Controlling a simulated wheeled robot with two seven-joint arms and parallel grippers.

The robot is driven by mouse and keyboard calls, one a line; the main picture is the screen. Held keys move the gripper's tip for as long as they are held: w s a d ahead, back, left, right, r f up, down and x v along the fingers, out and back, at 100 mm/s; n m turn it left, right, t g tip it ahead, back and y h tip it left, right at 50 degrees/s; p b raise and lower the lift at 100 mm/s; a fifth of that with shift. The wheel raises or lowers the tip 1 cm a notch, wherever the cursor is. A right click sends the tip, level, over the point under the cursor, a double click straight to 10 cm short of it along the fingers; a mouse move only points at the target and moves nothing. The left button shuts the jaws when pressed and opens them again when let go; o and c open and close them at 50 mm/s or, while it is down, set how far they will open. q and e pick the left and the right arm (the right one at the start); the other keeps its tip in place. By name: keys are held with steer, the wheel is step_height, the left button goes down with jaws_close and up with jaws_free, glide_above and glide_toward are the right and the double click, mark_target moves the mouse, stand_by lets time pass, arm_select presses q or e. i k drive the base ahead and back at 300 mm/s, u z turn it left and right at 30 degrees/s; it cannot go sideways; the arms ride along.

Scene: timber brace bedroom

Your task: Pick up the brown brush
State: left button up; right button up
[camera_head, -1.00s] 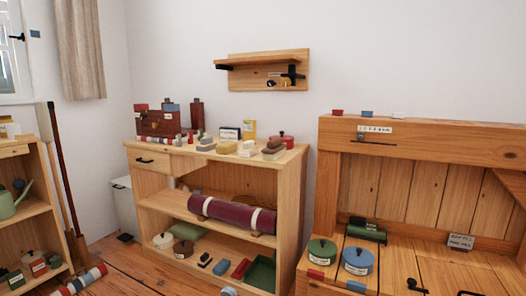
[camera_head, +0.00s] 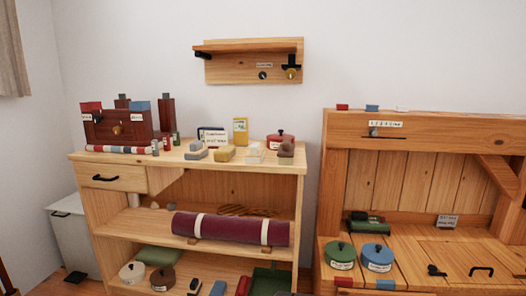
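A small brown-topped block (camera_head: 286,147) sits at the right end of the top of the wooden shelf unit (camera_head: 300,185). It may be the brown brush, but it is too small to tell for certain. It stands just in front of a red pot with a dark knob (camera_head: 280,141) and to the right of a pale block (camera_head: 255,155). Neither of my grippers is in view.
Yellow and grey blocks (camera_head: 196,150), small cards and a dark red chest (camera_head: 118,128) crowd the shelf top. A maroon roll (camera_head: 230,229) lies on the middle shelf. A wooden bench (camera_head: 420,215) with green (camera_head: 340,254) and blue (camera_head: 375,256) pots stands right. A wall shelf (camera_head: 250,68) hangs above.

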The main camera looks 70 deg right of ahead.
mark_target(285, 152)
steer(key=z, duration=0.35)
steer(key=i, duration=0.8)
steer(key=z, duration=1.2)
steer(key=i, duration=0.6)
steer(key=z, duration=0.55)
